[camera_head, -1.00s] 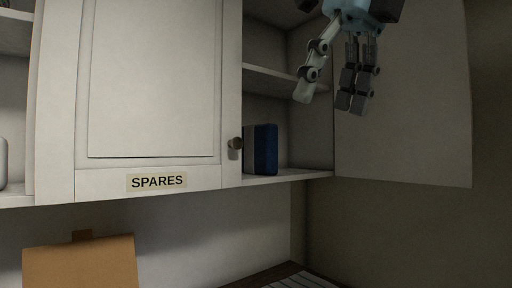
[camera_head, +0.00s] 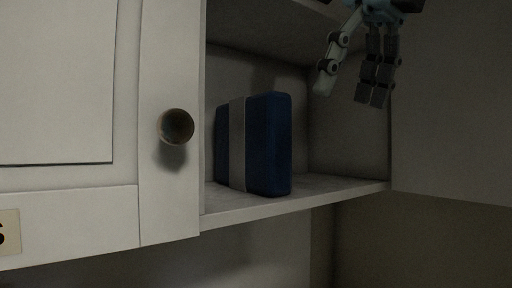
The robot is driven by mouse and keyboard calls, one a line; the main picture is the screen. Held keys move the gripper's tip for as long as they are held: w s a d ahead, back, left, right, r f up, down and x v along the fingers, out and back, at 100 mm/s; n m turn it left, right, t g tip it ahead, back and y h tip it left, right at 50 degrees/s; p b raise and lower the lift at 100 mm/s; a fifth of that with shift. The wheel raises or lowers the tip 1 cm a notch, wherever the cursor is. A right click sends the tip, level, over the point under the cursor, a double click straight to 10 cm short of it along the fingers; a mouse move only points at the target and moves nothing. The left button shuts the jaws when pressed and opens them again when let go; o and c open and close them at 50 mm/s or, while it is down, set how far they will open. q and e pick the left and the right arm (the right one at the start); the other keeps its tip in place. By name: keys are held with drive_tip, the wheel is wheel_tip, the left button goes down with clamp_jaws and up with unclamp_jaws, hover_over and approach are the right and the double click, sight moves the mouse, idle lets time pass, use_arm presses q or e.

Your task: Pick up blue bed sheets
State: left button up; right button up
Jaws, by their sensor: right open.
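The blue bed sheets (camera_head: 272,145) stand upright as a folded pack on the lower cabinet shelf, with a pale grey band around them. Their left edge is close to the closed door's edge. My right gripper (camera_head: 350,92) hangs at the upper right of the head view, fingers pointing down. It is open and empty, to the right of the sheets and higher in the picture, apart from them. My left gripper is not in view.
A closed white cabinet door (camera_head: 70,85) with a round knob (camera_head: 176,126) covers the left. An open door (camera_head: 452,120) stands at the right. The shelf (camera_head: 330,192) is bare to the right of the sheets. An upper shelf (camera_head: 270,28) runs above.

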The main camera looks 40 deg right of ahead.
drive_tip(key=p, duration=0.6)
approach(278, 124)
drive_tip(key=x, duration=0.2)
drive_tip(key=d+x, duration=0.1)
drive_tip(key=x, duration=0.2)
drive_tip(key=shift+w, duration=0.4)
drive_tip(key=x, duration=0.5)
drive_tip(key=shift+r, duration=0.1)
drive_tip(key=shift+w+d, duration=0.1)
drive_tip(key=shift+w, duration=0.1)
drive_tip(key=shift+s, duration=0.15)
drive_tip(key=shift+c, duration=0.8)
drive_tip(key=c, duration=1.4)
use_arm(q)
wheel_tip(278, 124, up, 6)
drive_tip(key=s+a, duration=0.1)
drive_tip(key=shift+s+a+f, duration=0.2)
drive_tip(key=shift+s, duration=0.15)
use_arm(e)
clamp_jaws()
